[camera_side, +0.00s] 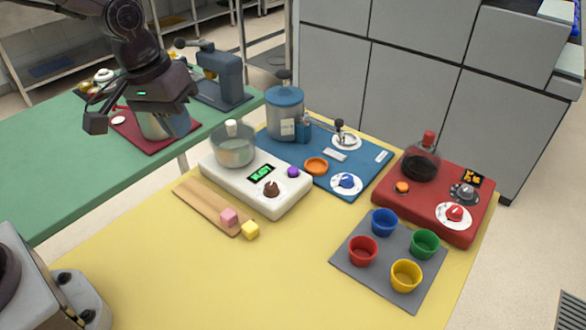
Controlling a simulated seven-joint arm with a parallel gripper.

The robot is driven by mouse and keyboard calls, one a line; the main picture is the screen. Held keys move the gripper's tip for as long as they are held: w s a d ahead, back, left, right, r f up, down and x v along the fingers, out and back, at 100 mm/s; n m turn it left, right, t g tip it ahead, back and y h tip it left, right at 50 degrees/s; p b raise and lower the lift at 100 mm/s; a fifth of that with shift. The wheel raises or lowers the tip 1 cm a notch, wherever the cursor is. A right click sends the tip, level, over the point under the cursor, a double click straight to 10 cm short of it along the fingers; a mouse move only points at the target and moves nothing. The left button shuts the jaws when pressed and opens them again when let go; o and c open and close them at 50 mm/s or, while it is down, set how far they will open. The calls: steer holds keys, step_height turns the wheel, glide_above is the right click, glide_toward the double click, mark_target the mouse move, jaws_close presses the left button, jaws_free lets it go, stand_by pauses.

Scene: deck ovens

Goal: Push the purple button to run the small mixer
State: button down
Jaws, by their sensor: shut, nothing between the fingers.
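The purple button (293,172) is a small round cap at the right end of the white mixer base (232,178). The small mixer has a clear bowl (236,150) with a pale knob on top. Its small display (262,173) is lit with green text. A brown knob (271,189) sits in front of the display. My gripper (96,123) is at the upper left, above the green table and well away from the button. It is shut and empty; its fingertips are small and dark here. Nothing hides the button.
A blue board (364,184) with a blue canister (285,112) lies behind the mixer. A wooden board (205,208) with pink and yellow cubes is in front. A red unit (402,190) and a grey mat (348,262) with coloured cups are right. The yellow table's front is clear.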

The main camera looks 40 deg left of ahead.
mark_target(293, 171)
steer(key=w+d+f+n+t+h, duration=0.1)
steer(key=w+d+f+n, duration=0.1)
steer(key=w, duration=0.3)
steer(key=w+d+f+n+t+h, duration=0.1)
steer(key=w+d+f+n, duration=0.1)
steer(key=w+f+n, duration=0.3)
steer(key=w+d+f+n+h, duration=0.1)
steer(key=w+d+f+n, duration=0.1)
steer(key=w+f+n, duration=0.2)
steer(key=shift+w+t, duration=0.4)
steer(key=shift+w, duration=0.15)
steer(key=w+r+n+t, duration=0.2)
steer(key=w+n+t, duration=0.1)
steer(key=w+n, duration=0.2)
steer(key=shift+w+r+n, duration=0.35)
steer(key=shift+r+n, duration=0.05)
steer(key=shift+n, duration=0.8)
steer(key=shift+f, duration=4.4)
steer(key=shift+f, duration=0.4)
